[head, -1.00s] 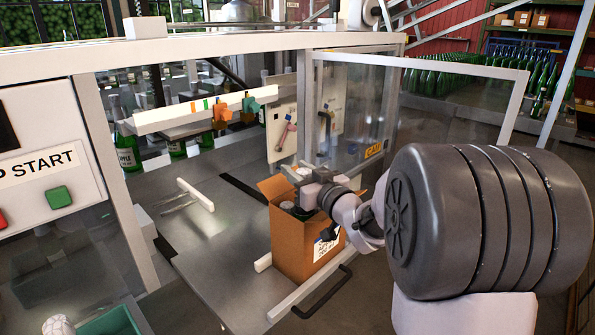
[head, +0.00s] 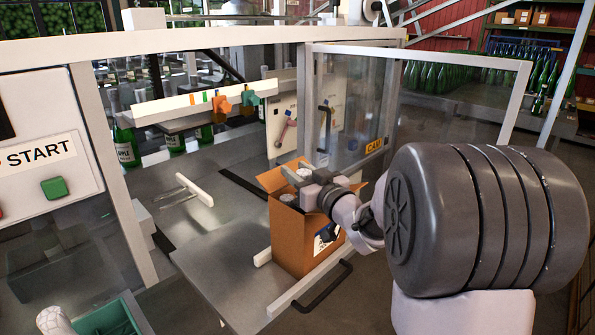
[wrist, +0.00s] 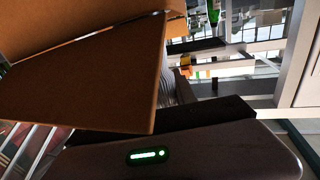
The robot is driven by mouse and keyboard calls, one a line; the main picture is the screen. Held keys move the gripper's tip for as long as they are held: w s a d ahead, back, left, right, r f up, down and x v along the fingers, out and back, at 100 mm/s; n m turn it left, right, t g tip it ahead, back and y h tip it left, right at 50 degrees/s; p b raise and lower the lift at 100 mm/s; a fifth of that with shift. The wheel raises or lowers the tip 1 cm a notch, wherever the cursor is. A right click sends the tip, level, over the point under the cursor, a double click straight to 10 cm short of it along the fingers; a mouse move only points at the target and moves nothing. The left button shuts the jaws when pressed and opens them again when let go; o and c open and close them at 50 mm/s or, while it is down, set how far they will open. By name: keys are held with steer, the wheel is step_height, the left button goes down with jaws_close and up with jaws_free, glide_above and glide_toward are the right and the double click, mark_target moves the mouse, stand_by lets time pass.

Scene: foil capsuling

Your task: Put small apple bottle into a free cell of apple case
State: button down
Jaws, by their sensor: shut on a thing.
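The apple case (head: 298,240) is an open brown cardboard box with raised flaps and a partly hidden label, on the grey metal table. My gripper (head: 303,179) is at its opening, shut on a silver-topped thing (head: 304,173), apparently the small apple bottle. Its body is hidden by the case and gripper. Another pale round top (head: 287,198) shows inside the case, left of my gripper. In the wrist view a ribbed silvery surface (wrist: 184,88) shows between a cardboard flap (wrist: 95,80) and my dark gripper body. The cells and their free room cannot be seen.
A white rail (head: 195,189) lies on the table left of the case. A black handle (head: 323,292) is at the front edge. A clear guard door (head: 440,110) stands behind my arm. A green tray (head: 108,318) is at the lower left.

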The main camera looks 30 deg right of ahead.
steer(key=shift+f+b, duration=0.5)
steer(key=shift+f, duration=0.55)
steer(key=c, duration=0.9)
jaws_free()
steer(key=shift+f, duration=0.1)
steer(key=shift+s, duration=0.1)
steer(key=s+d+p, duration=0.1)
steer(key=s+p, duration=0.1)
steer(key=s, duration=1.5)
steer(key=shift+d, duration=0.25)
